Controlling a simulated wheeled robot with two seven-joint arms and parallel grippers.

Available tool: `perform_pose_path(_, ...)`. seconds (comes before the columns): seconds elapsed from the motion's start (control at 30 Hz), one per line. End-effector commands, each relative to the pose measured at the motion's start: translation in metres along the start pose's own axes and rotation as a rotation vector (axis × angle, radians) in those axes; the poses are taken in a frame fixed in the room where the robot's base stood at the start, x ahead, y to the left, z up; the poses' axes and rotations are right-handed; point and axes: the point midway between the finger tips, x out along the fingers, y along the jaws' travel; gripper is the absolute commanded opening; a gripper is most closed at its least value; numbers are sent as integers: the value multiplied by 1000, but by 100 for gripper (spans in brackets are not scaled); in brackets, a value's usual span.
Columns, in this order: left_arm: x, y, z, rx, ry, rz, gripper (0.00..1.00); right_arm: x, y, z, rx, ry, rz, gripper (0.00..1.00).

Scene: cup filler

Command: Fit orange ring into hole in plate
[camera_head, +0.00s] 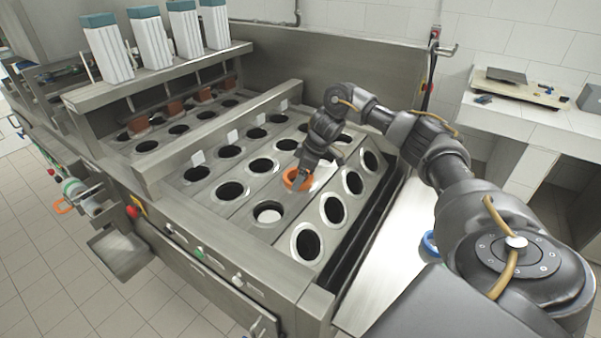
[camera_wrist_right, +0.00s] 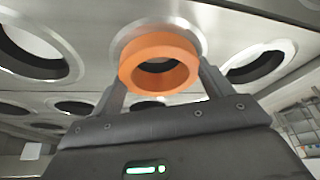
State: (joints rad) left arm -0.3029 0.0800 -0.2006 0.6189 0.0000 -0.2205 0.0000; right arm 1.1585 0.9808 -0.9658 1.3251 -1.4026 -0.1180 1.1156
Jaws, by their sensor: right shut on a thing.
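The orange ring (camera_head: 297,179) is held by my right gripper (camera_head: 303,172) over the plate (camera_head: 238,211) with several round holes. In the right wrist view the ring (camera_wrist_right: 160,65) sits between the two fingers of the gripper (camera_wrist_right: 160,84), which are shut on it. A metal-rimmed area of the plate (camera_wrist_right: 195,38) shows right behind the ring. The hole there is mostly hidden by the ring, and I cannot tell whether the ring touches the plate. My left gripper is not in view.
Open holes with metal rims surround the ring, such as one in front (camera_head: 268,212) with something white inside. White cartons (camera_head: 108,48) stand on a shelf at the back left. A white counter (camera_head: 520,118) with a scale is at the right.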

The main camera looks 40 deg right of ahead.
Motion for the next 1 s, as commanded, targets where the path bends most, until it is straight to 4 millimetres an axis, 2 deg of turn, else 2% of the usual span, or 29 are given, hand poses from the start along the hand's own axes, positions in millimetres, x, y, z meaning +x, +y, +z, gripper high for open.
perform_pose_path(0.33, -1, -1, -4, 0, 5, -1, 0, 3, 0, 1, 1, 2, 1, 53)
perform_pose_path(0.37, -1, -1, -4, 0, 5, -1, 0, 3, 0, 1, 0, 2, 1, 82)
perform_pose_path(0.5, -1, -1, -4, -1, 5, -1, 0, 3, 0, 1, 0, 2, 1, 100)
perform_pose_path(1.0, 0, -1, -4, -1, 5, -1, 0, 1, 0, 0, -1, 2, 1, 100)
